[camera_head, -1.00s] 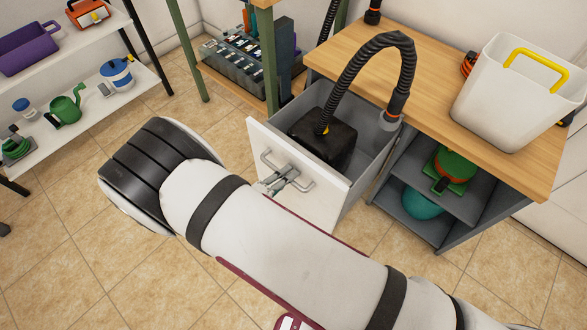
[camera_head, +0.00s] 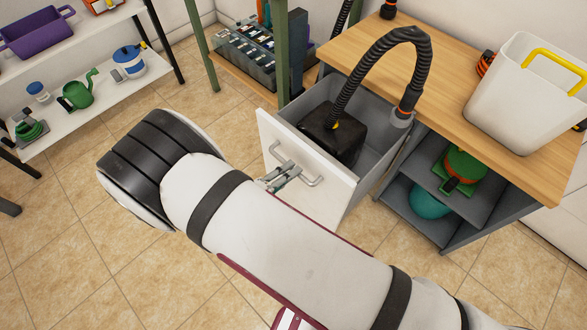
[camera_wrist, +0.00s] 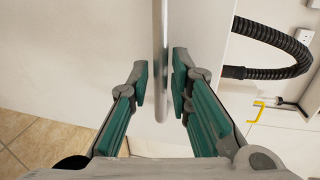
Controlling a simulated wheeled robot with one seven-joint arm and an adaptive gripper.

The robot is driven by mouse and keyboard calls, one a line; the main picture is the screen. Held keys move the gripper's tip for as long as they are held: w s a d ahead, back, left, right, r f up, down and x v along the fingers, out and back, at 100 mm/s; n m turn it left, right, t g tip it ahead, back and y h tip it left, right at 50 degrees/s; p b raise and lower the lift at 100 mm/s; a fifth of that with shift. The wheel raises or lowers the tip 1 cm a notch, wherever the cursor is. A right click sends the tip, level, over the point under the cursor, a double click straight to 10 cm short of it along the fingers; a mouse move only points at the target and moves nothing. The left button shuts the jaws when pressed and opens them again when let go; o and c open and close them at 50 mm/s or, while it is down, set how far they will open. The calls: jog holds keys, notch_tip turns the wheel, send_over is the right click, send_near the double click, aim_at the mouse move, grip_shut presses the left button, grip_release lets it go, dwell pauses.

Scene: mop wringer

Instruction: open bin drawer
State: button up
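The bin drawer (camera_head: 277,137) has a white front and grey sides. It stands well out of the wooden-topped cabinet. Inside it is a black box (camera_head: 341,137) with a ribbed hose (camera_head: 384,52) rising from it. The drawer's metal handle (camera_head: 316,182) is on the front and shows as an upright bar in the wrist view (camera_wrist: 160,60). My gripper (camera_head: 284,178) is at the handle. In the wrist view, its green-padded fingers (camera_wrist: 160,84) stand on either side of the bar, with narrow gaps visible, so it looks open. Depth between fingers and bar is hard to judge.
A white bucket (camera_head: 515,105) with a yellow handle stands on the wooden top (camera_head: 452,85). Open shelves (camera_head: 440,226) below hold a green and orange item and a teal ball. A white shelf rack (camera_head: 110,88) stands at the left. Tiled floor is clear before the drawer.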

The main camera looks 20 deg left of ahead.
jog(key=v, duration=0.9)
jog(key=shift+s, duration=0.35)
jog(key=shift+a, duration=0.1)
